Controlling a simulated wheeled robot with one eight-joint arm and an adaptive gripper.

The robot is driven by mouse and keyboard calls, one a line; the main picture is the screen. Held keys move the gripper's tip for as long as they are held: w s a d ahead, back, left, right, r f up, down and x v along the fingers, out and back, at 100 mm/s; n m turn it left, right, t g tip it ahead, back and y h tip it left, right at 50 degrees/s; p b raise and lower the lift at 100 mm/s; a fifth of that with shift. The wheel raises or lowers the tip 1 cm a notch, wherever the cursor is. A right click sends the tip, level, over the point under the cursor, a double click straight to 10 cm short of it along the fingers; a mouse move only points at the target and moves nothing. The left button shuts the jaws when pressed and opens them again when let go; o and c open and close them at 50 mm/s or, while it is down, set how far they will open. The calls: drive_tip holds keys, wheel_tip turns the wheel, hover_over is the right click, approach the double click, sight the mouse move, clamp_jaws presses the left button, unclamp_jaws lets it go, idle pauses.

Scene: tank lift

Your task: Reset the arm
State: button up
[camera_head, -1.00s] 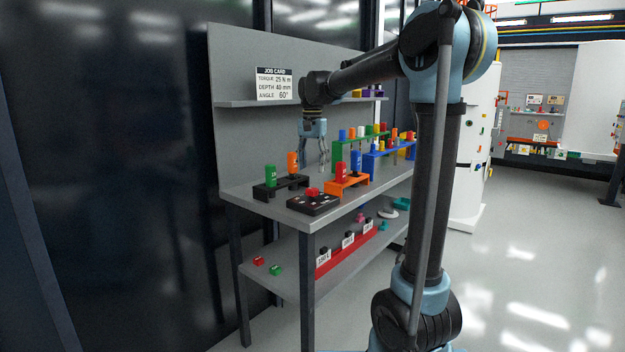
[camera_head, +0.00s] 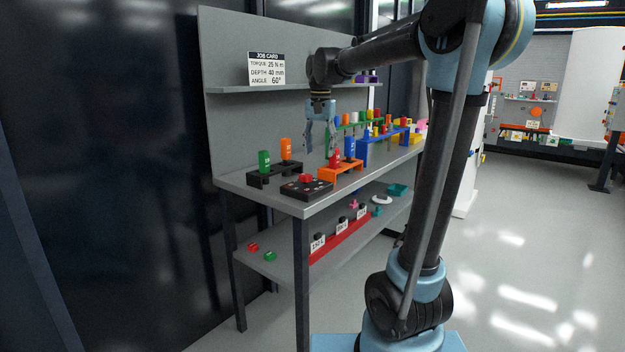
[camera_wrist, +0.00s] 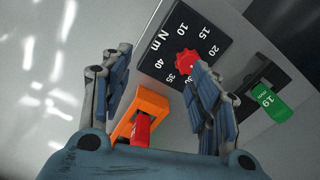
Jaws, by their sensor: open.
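My gripper (camera_head: 321,138) is open and points down above the workbench, near the orange rack. In the wrist view my gripper (camera_wrist: 160,85) shows its two fingers spread apart with nothing between the tips. Below it are the orange rack (camera_wrist: 150,102) with a red piece (camera_wrist: 141,130) in it, and a black dial plate (camera_wrist: 190,47) with a red knob (camera_wrist: 187,62). The fingers appear apart from these things. In the head view my arm reaches over the bench from the right.
The grey workbench (camera_head: 318,204) holds a black rack (camera_head: 275,174) with green and orange cylinders, the dial plate (camera_head: 306,190), the orange rack (camera_head: 344,172) and blue and green racks behind. A job card (camera_head: 266,69) stands on the upper shelf. Open floor lies at right.

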drive_tip(key=s+d+f+n, duration=0.1)
drive_tip(key=s+d+f, duration=0.4)
drive_tip(key=s+f, duration=0.3)
drive_tip(key=s+d+f+n+t, duration=0.1)
drive_tip(key=s+d+f, duration=0.5)
drive_tip(key=s+f, duration=0.3)
drive_tip(key=s+d+f+n+t, duration=0.1)
drive_tip(key=s+d+f+n, duration=0.1)
drive_tip(key=s+d+f, duration=0.4)
drive_tip(key=s+f, duration=0.3)
drive_tip(key=s, duration=0.2)
drive_tip(key=shift+s, duration=0.15)
drive_tip(key=shift+d+f, duration=0.1)
drive_tip(key=shift+f, duration=0.05)
drive_tip(key=shift+w+f, duration=0.15)
drive_tip(key=shift+w, duration=0.3)
